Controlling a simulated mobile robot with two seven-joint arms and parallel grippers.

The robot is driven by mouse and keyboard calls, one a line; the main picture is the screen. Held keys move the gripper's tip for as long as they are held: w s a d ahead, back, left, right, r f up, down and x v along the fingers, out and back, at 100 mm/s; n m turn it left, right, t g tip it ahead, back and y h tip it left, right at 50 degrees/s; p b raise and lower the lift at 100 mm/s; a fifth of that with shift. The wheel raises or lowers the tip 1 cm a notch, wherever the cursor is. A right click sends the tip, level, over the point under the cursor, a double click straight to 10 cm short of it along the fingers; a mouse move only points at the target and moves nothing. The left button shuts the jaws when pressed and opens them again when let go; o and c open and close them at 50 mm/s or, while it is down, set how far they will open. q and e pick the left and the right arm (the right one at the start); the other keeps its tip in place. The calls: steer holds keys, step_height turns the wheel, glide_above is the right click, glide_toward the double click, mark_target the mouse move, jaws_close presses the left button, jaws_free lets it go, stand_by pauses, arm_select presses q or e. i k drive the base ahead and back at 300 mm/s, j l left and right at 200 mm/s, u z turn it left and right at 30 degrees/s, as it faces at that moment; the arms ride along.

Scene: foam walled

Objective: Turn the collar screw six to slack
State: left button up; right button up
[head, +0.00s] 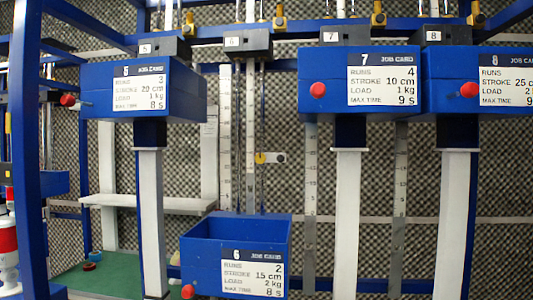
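Station six has a black block labelled 6 (247,43) at the top and a blue open-topped box with the job card 6 (252,275) low down. Between them run upright scales and thin rods. I cannot tell from this view how tight the knob is. The box also has a red knob (188,291) at its lower left. Neither of my grippers is in view.
Blue boxes with job cards 5 (183,100), 7 (335,105) and 8 (450,102) hang higher, with red knobs on their left sides. White posts stand under them. A blue upright (27,150) and a white shelf (150,202) are at left. Patterned foam lines the back.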

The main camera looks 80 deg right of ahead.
mark_target(260, 158)
steer(key=z, duration=1.45)
steer(key=l+z, duration=0.35)
steer(key=z, duration=0.15)
steer(key=i+l+z, duration=0.1)
steer(key=l+z, duration=0.2)
steer(key=z, duration=0.15)
